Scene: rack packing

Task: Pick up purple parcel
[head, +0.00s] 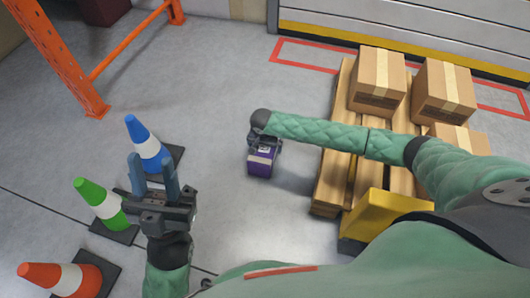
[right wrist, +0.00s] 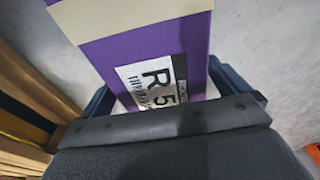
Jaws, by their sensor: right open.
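The purple parcel (head: 261,162) stands on the grey floor in the middle of the head view. It has a pale band and a white label. In the right wrist view the parcel (right wrist: 150,52) fills the upper middle, its label reading "R 5". My right gripper (head: 264,143) is over the parcel's top end. Its fingers show on both sides of the parcel in the wrist view, open; the fingertips are hidden, and contact cannot be told. My left gripper (head: 154,172) is open and empty, fingers pointing up in the picture, near the cones.
A wooden pallet (head: 329,185) with several cardboard boxes (head: 378,80) is right of the parcel, beside a yellow part (head: 385,214). Blue (head: 147,142), green (head: 97,202) and orange (head: 62,278) cones stand at left. An orange rack (head: 62,60) is behind. Floor between is clear.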

